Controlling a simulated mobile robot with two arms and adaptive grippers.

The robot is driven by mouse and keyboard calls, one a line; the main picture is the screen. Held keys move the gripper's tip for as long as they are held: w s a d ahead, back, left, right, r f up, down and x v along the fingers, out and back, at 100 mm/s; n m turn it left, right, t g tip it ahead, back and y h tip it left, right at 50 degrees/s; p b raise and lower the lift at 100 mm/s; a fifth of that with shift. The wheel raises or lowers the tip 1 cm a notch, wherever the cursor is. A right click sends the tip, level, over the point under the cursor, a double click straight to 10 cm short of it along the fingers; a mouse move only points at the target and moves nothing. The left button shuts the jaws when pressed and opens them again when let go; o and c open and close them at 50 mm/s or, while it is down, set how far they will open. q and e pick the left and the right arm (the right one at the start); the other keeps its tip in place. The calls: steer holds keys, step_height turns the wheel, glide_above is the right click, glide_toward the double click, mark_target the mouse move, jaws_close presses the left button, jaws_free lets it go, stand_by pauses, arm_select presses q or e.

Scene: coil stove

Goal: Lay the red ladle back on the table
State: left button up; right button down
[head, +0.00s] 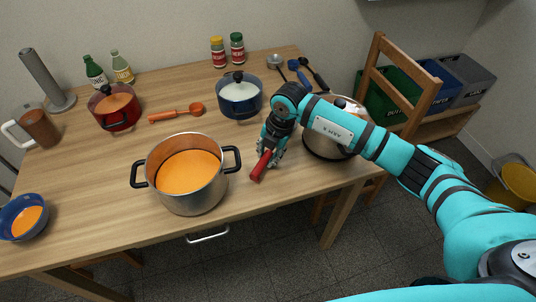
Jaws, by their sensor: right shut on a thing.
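The red ladle shows only as a short red handle end (261,167) sticking out below my right gripper (271,150). My right gripper is shut on it, pointing down over the front right part of the wooden table (110,212). The rest of the ladle is hidden by the gripper and arm. I cannot tell whether the handle touches the tabletop. My left gripper is not in view.
A steel pot of orange soup (190,200) stands left of the gripper. A blue pot (240,100) stands behind it, and a lidded steel pot (325,146) at right. An orange ladle (176,113) lies farther back. Bare table shows between the pots.

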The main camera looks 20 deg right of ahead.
steer(key=shift+f, duration=0.45)
steer(key=shift+f, duration=0.2)
steer(key=c, duration=1.2)
jaws_free()
steer(key=shift+o, duration=0.2)
steer(key=shift+r, duration=0.1)
